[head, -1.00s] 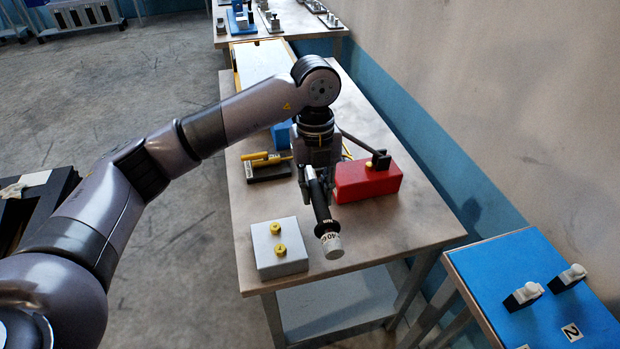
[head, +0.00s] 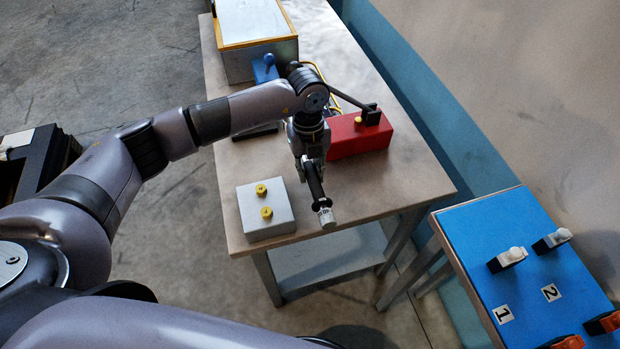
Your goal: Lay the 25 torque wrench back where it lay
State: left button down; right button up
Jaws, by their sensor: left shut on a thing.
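My left gripper (head: 312,160) is shut on a tool with a black handle and a pale, labelled end (head: 326,216). The tool hangs tilted, its pale end toward the front edge of the table (head: 235,190). Its label is too small to read now; a second ago it seemed to read 40, so I cannot confirm it as the 25 torque wrench. It appears to be above the tabletop, between a grey box (head: 281,222) with two yellow knobs and a red box (head: 345,138). My right gripper is out of view.
The red box carries a black lever (head: 350,99). At right, a blue-topped table (head: 470,232) holds white-tipped and orange-tipped holders and labels 1 and 2. A wall runs along the right.

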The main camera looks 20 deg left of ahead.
pick_arm(q)
jog(key=shift+f, duration=0.55)
notch_tip(320, 180, down, 2)
jog(key=shift+f+p, duration=0.2)
jog(key=shift+p, duration=0.15)
jog(key=shift+f, duration=0.6)
jog(key=c, duration=1.4)
grip_release()
jog(key=shift+s, duration=0.1)
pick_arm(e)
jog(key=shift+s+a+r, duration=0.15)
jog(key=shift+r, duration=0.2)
